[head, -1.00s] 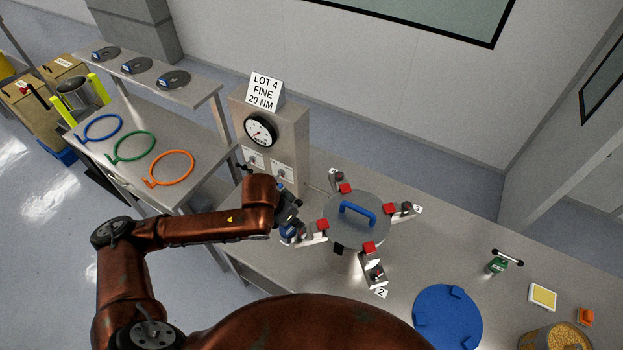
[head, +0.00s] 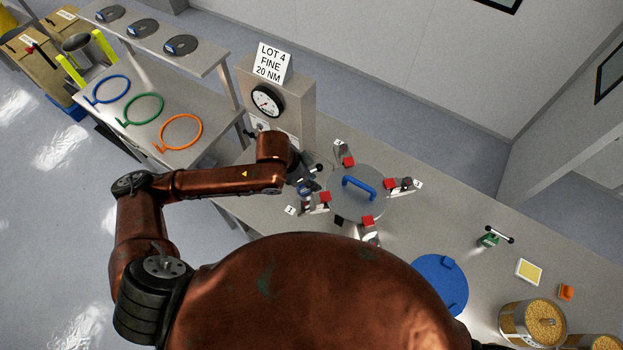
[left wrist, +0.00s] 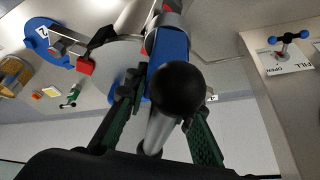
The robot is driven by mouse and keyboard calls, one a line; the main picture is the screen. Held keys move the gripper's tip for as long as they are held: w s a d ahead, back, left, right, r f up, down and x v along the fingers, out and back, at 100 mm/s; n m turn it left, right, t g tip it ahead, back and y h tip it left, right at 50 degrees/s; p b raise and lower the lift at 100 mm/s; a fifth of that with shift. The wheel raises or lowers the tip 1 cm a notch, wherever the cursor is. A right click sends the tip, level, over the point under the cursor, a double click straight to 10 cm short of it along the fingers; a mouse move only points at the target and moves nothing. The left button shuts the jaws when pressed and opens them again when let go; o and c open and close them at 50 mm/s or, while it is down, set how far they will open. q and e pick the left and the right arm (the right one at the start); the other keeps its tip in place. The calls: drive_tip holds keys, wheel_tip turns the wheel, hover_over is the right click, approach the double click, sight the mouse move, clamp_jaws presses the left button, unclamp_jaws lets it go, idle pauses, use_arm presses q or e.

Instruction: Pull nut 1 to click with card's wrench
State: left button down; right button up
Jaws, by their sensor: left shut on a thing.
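The card (head: 273,62) reads LOT 4, FINE, 20 NM and stands on the gauge post. The round vessel lid (head: 340,200) has a blue handle and several clamps with red blocks around its rim. The tag numbered 1 (head: 290,210) lies by the left clamp. My left gripper (head: 304,187) is over that clamp. It is shut on a wrench with a blue body (left wrist: 170,55), a grey shaft and a black ball end, which shows between its fingers in the left wrist view. Nut 1 is hidden, so I cannot tell how the wrench sits on it. My right gripper is not in view.
A gauge (head: 266,101) is on the post beside my left arm. A green tool (head: 489,238), blue disc (head: 440,285), yellow pad (head: 529,271) and grain jars (head: 533,322) stand to the right. Coloured rings (head: 180,133) lie on the left bench.

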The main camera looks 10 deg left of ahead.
use_arm(q)
drive_tip(key=shift+r+p, duration=0.15)
drive_tip(key=shift+p, duration=0.25)
drive_tip(key=shift+a+f+b, duration=0.1)
drive_tip(key=shift+f+b, duration=0.4)
drive_tip(key=shift+f, duration=1.15)
drive_tip(key=shift+f+b, duration=0.65)
drive_tip(key=shift+f, duration=1.8)
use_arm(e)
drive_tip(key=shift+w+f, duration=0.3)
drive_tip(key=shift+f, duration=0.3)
use_arm(q)
drive_tip(key=shift+s+m+g+h+p, duration=0.2)
drive_tip(key=shift+m+g+h+p, duration=0.15)
drive_tip(key=shift+m+p, duration=0.95)
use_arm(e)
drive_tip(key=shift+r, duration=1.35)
use_arm(q)
drive_tip(key=m, duration=0.1)
drive_tip(key=m+g, duration=0.1)
drive_tip(key=m, duration=0.1)
drive_tip(key=m+g, duration=0.1)
drive_tip(key=shift+s+d, duration=0.25)
drive_tip(key=shift+s, duration=0.15)
drive_tip(key=m, duration=0.2)
drive_tip(key=s+m+g, duration=0.1)
drive_tip(key=m, duration=0.1)
drive_tip(key=shift+m+g, duration=0.25)
drive_tip(key=shift+m, duration=0.05)
drive_tip(key=shift+r, duration=3.45)
